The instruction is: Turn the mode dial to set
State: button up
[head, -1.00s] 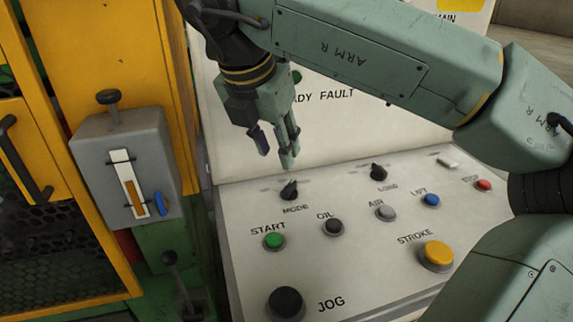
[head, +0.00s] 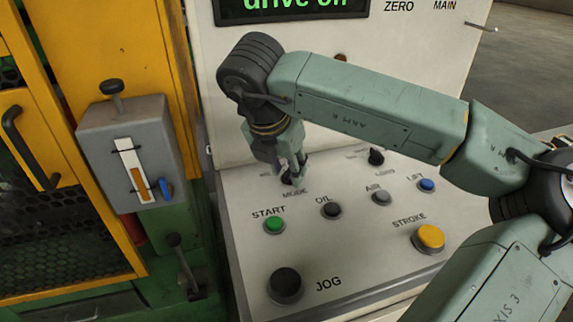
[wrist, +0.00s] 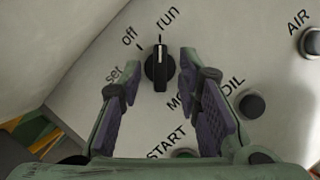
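The mode dial (wrist: 158,70) is a black knob with a white pointer line, on the sloping pale console. In the wrist view its pointer is toward the tick by "run"; "off" and "set" are printed to the left. My gripper (wrist: 158,62) is open, with one finger on each side of the dial and a visible gap on both sides. In the head view my gripper (head: 295,172) points down over the dial (head: 287,180), which the fingers partly hide, above the MODE label.
A second black knob (head: 376,157) stands to the right. The green START button (head: 274,225), OIL button (head: 331,210), grey AIR button (head: 381,197) and black JOG button (head: 286,285) are nearby. A grey lever box (head: 105,150) stands left. The upright panel reads "drive on".

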grip_shut()
dwell(0.3)
jog(key=shift+f+b, duration=0.1)
jog(key=shift+b, duration=0.35)
jog(key=n+b, duration=0.1)
jog(key=n+y+b, duration=0.1)
jog(key=b, duration=0.1)
jog(key=shift+d+f+n, duration=0.15)
jog(key=shift+d+n, duration=0.05)
jog(key=shift+n, duration=0.2)
jog(key=n+y+b, duration=0.1)
jog(key=n+b, duration=0.2)
jog(key=shift+d+n+t, duration=0.15)
jog(key=shift+n+t, duration=0.15)
jog(key=shift+n, duration=0.1)
jog(key=n+y, duration=0.1)
jog(key=n+b, duration=0.1)
jog(key=n, duration=0.1)
jog(key=n+y, duration=0.1)
jog(key=n, duration=0.1)
jog(key=shift+d+r+g+y, duration=0.2)
jog(key=shift+r+g+y, duration=0.1)
jog(key=shift+g, duration=0.1)
jog(key=n, duration=0.2)
jog(key=n+g+y, duration=0.1)
jog(key=n, duration=0.3)
jog(key=shift+w+d+g, duration=0.15)
jog(key=shift+w+g, duration=0.1)
jog(key=shift+g, duration=0.05)
jog(key=shift+n+y, duration=0.3)
